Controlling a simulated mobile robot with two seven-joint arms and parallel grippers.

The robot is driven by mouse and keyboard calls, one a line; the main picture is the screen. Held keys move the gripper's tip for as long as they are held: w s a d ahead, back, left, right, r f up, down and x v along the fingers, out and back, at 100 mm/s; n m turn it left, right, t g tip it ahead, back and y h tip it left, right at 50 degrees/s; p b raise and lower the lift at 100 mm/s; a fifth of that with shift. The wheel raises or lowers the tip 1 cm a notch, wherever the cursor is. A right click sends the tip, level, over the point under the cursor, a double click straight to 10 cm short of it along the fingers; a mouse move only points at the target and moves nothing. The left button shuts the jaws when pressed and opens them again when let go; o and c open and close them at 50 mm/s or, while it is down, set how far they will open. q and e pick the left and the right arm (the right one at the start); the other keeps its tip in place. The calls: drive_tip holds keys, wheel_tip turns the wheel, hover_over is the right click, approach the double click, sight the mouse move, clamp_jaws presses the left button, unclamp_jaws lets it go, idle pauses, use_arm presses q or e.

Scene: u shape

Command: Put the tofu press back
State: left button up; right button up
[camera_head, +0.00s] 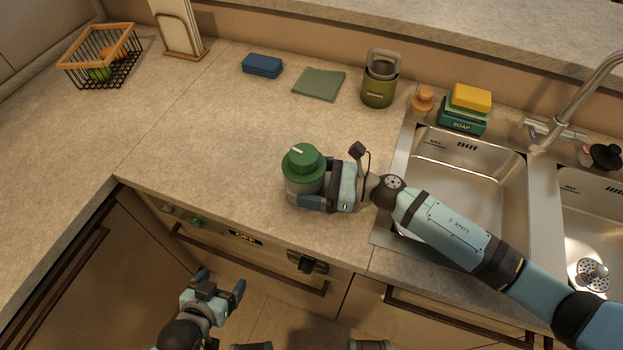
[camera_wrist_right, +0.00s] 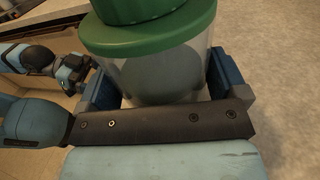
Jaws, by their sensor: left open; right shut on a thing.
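The tofu press, a clear cylinder with a green lid and knob (camera_head: 303,162), is upright at the front part of the counter, left of the sink. My right gripper (camera_head: 313,185) is shut around its clear body from the right. In the right wrist view the tofu press (camera_wrist_right: 165,70) fills the space between the blue fingers of the right gripper (camera_wrist_right: 165,85). Whether its base touches the counter cannot be told. My left gripper (camera_head: 222,290) is open and empty, low in front of the cabinets, below the counter edge.
Along the back stand a wire basket (camera_head: 100,58), a blue sponge (camera_head: 262,66), a green cloth (camera_head: 319,84), an olive container (camera_head: 378,85), and a soap box (camera_head: 462,121) with a yellow sponge. The steel sink (camera_head: 470,185) is right.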

drive_tip(key=shift+f, duration=0.15)
drive_tip(key=o, duration=0.9)
drive_tip(key=shift+r, duration=0.3)
drive_tip(key=d, duration=0.3)
drive_tip(key=s+d+b, duration=0.1)
drive_tip(key=d, duration=0.3)
drive_tip(key=s+d+b, duration=0.1)
drive_tip(key=d, duration=0.2)
drive_tip(key=shift+s+d+f, duration=0.1)
drive_tip(key=shift+d+f, duration=0.15)
drive_tip(key=shift+d, duration=0.15)
drive_tip(key=shift+s+d+r, duration=0.1)
drive_tip(key=shift+d, duration=0.4)
